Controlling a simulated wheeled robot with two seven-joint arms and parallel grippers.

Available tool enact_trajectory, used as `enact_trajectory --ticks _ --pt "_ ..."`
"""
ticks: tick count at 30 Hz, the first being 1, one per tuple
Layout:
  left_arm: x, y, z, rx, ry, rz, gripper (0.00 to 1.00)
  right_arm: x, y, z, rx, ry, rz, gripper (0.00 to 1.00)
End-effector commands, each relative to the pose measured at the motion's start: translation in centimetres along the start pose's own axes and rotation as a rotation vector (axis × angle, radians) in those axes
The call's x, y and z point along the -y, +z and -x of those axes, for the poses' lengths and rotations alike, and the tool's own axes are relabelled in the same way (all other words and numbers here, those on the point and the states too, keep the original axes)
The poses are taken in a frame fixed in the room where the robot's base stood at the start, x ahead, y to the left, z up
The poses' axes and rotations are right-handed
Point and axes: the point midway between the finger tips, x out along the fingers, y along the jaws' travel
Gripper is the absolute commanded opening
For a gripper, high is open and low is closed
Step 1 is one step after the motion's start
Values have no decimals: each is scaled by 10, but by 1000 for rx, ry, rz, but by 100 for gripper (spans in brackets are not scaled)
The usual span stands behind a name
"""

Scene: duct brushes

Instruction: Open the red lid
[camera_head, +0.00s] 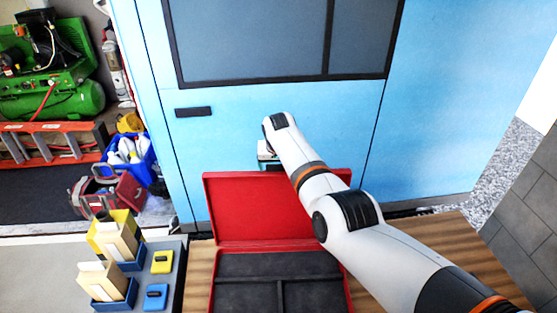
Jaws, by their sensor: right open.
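The red lid (232,205) stands raised at the back of its case, with its inner red face toward me. The case (247,265) lies open on the wooden surface, showing dark, divided compartments that look empty. My right arm reaches over the lid's right part and hides some of it. My right gripper (268,157) is open, just beyond the lid's top edge. The wrist and lid partly hide its fingers, and I cannot tell whether it touches the lid. My left gripper is not in view.
A blue van side (270,105) stands close behind the lid. At the left, a grey tray (178,285) holds yellow and blue bins with boxes and small yellow and blue items. A green compressor (55,95) and a blue crate (140,165) are farther left.

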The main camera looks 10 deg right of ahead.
Motion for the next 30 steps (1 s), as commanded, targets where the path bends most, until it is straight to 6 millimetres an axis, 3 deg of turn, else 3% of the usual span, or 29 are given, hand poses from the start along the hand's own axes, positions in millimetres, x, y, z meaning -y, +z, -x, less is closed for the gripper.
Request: enact_trajectory --ticks 9,24,30 --pt "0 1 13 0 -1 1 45 -1 -1 27 -1 3 -1 85" --pt "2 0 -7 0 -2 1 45 0 -1 108 5 2 1 85" --pt "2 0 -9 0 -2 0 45 0 -1 120 3 1 1 85"
